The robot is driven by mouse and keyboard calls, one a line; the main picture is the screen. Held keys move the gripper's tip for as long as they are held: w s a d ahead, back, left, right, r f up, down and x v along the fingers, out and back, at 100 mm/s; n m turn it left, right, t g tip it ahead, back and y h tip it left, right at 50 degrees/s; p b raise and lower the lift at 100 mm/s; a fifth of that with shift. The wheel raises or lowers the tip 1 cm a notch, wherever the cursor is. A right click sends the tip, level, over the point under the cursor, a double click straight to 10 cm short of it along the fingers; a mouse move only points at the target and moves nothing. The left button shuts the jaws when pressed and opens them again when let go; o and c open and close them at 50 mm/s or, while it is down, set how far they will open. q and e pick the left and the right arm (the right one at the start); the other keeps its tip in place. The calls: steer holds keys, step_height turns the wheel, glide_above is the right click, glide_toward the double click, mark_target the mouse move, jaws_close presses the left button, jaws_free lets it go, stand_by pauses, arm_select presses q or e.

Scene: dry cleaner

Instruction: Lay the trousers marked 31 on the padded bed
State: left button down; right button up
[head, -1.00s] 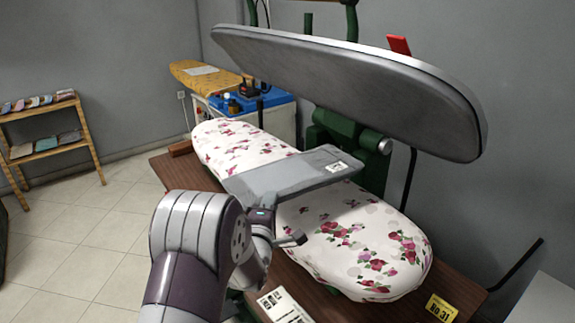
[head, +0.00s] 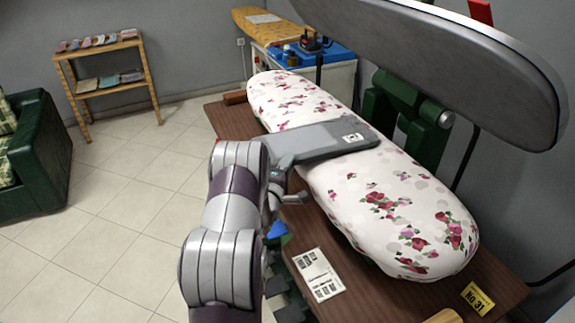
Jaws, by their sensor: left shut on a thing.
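The grey folded trousers (head: 325,141) lie flat across the middle of the flowered padded bed (head: 385,195), with a white tag at their right end. The tag's number is too small to read. I cannot tell whether they rest fully on the pad or hang just above it. My left gripper (head: 282,178) is shut on their left end at the bed's near side, its fingers partly hidden by my arm. My right gripper is not in view.
The grey upper press plate (head: 440,62) stands raised over the bed. A yellow No 31 card (head: 477,298) and a white printed sheet (head: 318,274) lie on the brown table (head: 228,118). A shelf (head: 105,85) and green armchair (head: 40,150) stand at left.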

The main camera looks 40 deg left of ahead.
arm_select(q)
steer(key=shift+w+a+f, duration=0.1)
steer(key=shift+w+f, duration=0.05)
steer(key=shift+w, duration=0.05)
steer(key=c, duration=0.9)
jaws_free()
steer(key=shift+s, duration=0.1)
